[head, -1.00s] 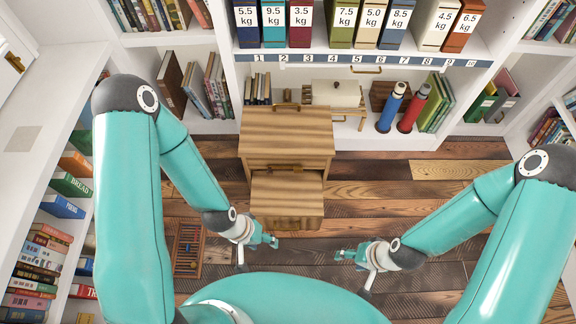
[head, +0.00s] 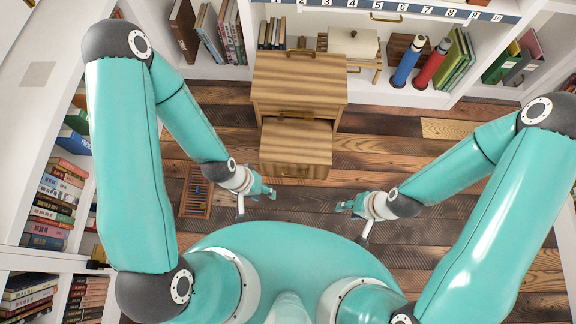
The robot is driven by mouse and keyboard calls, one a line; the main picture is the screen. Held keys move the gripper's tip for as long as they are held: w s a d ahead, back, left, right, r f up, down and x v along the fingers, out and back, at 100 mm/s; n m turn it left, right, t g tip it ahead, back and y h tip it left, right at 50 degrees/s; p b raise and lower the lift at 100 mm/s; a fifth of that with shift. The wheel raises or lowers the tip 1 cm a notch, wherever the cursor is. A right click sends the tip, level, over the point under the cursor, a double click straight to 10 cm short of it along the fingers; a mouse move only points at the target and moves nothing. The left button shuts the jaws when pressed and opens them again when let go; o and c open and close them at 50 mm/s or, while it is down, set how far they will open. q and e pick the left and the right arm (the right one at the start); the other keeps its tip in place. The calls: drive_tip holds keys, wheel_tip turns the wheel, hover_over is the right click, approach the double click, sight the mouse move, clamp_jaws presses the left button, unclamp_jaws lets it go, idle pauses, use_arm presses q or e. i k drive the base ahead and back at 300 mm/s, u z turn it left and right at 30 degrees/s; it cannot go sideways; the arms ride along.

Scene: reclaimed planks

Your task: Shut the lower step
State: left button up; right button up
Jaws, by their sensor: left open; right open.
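The wooden step cabinet (head: 299,82) stands against the back shelf in the head view. Its lower step (head: 296,141) sticks out from the cabinet's front toward me, resting at floor level. My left gripper (head: 268,190) is open and empty, in front of the lower step and to its left. My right gripper (head: 343,207) is open and empty, in front of the step and to its right. Neither gripper touches the step. The step's front face (head: 294,171) shows only at a steep angle.
An abacus-like wooden frame (head: 197,192) lies on the floor left of the step. A blue flask (head: 407,63) and a red flask (head: 433,64) stand on the shelf's bottom at the back right. Bookshelves line the left side. Plank floor (head: 400,155) is clear to the right.

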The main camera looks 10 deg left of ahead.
sight(293, 149)
drive_tip(key=u, duration=0.25)
drive_tip(key=k, duration=1.95)
drive_tip(key=u, duration=0.2)
drive_tip(key=i, duration=0.45)
drive_tip(key=u, duration=0.85)
drive_tip(key=i, duration=1.3)
drive_tip(key=z, duration=0.6)
